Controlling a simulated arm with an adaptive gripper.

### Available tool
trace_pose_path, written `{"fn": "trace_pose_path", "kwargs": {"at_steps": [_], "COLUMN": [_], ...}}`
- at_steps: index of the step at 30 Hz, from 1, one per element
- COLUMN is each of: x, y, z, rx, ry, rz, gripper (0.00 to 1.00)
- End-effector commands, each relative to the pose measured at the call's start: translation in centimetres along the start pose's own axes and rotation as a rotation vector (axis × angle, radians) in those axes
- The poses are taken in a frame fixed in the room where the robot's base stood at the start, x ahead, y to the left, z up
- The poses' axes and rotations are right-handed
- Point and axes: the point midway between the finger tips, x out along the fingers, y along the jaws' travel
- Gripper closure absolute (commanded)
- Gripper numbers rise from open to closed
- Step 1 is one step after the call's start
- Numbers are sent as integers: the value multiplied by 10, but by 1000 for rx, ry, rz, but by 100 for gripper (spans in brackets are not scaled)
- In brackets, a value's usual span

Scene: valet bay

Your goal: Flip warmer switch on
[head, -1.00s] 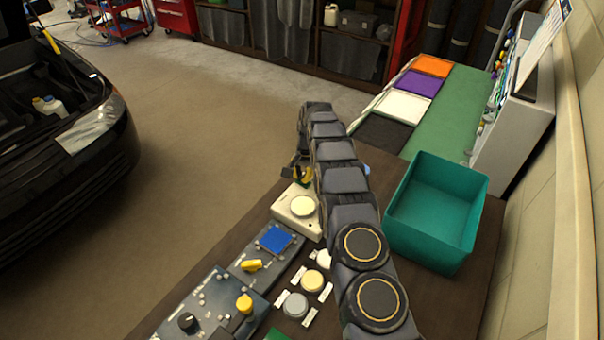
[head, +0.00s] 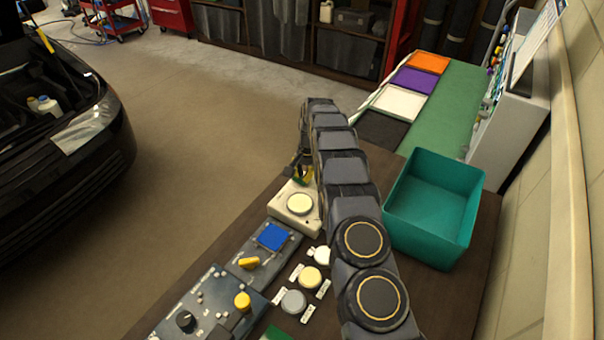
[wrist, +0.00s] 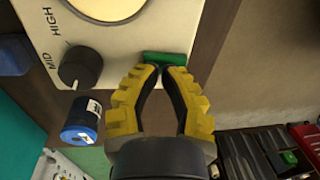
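The warmer is a cream box (head: 289,216) with a round pale plate (head: 299,204) on the table. In the wrist view its cream top (wrist: 35,18) shows a black dial (wrist: 80,67) marked MID and HIGH. A green switch-like piece (wrist: 168,58) sits at the box's edge. My gripper (wrist: 161,68) has yellow and black fingers, with their tips close together right at the green piece. I cannot tell if they touch it. Nothing shows held between them. In the head view my gripper (head: 301,174) is at the warmer's far side, partly hidden by my arm.
A teal bin (head: 436,208) stands right of my arm. Control panels (head: 210,300) with knobs and a blue square (head: 273,237) lie in front of the warmer, with round buttons (head: 293,301) beside them. A blue cylinder (wrist: 80,121) lies near the dial in the wrist view.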

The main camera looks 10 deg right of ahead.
Motion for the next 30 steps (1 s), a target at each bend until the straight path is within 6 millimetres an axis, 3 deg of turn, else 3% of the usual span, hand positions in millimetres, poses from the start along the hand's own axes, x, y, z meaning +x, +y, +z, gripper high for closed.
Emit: {"fn": "trace_pose_path", "kwargs": {"at_steps": [8,24,30], "x": [-17,-127,-140], "y": [-1,-1,1], "z": [-1,-1,1], "rx": [0,0,0], "ry": [3,5,-2], "rz": [-3,-4,2], "gripper": [100,100,100]}}
